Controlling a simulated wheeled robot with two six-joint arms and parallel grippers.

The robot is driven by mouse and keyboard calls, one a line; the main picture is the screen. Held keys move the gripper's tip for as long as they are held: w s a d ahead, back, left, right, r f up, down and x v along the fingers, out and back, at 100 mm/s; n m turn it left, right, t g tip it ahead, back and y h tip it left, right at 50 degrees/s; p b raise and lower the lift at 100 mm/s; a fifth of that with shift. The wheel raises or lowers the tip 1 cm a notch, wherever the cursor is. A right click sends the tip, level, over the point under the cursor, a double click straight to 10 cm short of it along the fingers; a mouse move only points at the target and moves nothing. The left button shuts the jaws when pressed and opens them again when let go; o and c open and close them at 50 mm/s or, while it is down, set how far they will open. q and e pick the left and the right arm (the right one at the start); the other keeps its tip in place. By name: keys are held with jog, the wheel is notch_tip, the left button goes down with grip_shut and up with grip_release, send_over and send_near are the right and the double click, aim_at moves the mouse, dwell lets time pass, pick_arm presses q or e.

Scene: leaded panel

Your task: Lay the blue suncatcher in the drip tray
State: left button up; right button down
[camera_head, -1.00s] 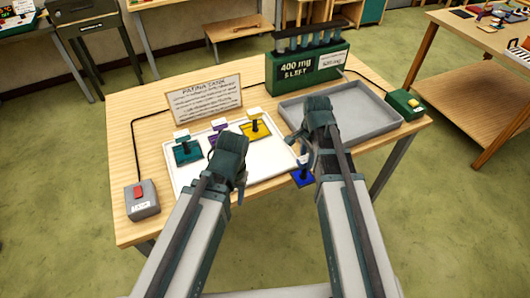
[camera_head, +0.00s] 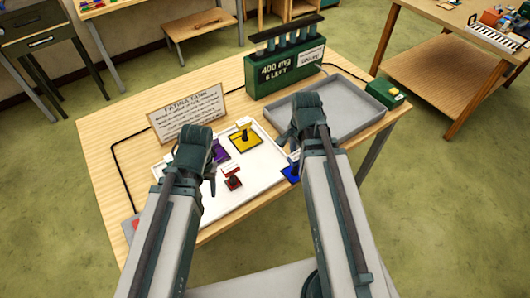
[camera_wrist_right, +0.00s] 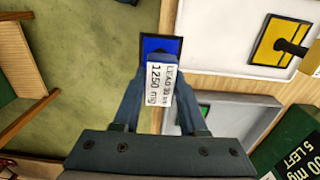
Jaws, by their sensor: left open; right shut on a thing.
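The blue suncatcher (camera_head: 290,173) is a dark-edged blue square with a white label, and most of it is hidden behind my right arm. My right gripper (camera_head: 297,150) is shut on it. In the right wrist view the blue square (camera_wrist_right: 156,45) shows beyond the fingertips, with a tag between them reading 1250 mg. The grey drip tray (camera_head: 372,118) lies at the right of the table. My right arm hides its left part, and no piece shows in it. My left gripper (camera_head: 209,172) is open over the white tray, apart from the red piece.
A white tray (camera_head: 262,182) holds yellow (camera_head: 244,142), purple (camera_head: 221,153) and red (camera_head: 233,182) pieces. Behind stand a sign (camera_head: 188,115) and a green dispenser (camera_head: 285,72) with vials.

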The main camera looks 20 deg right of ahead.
jog(key=w+a+f, duration=0.1)
jog(key=w+a, duration=0.6)
jog(key=w, duration=0.1)
jog(key=shift+w+b, duration=0.2)
jog(key=shift+b, duration=0.2)
jog(key=f+b, duration=0.2)
jog(key=w+f+b, duration=0.1)
jog(key=shift+a+f+b, duration=0.3)
jog(key=shift+a+f, duration=0.05)
jog(key=shift+f, duration=0.15)
jog(key=shift+c, duration=2.2)
grip_release()
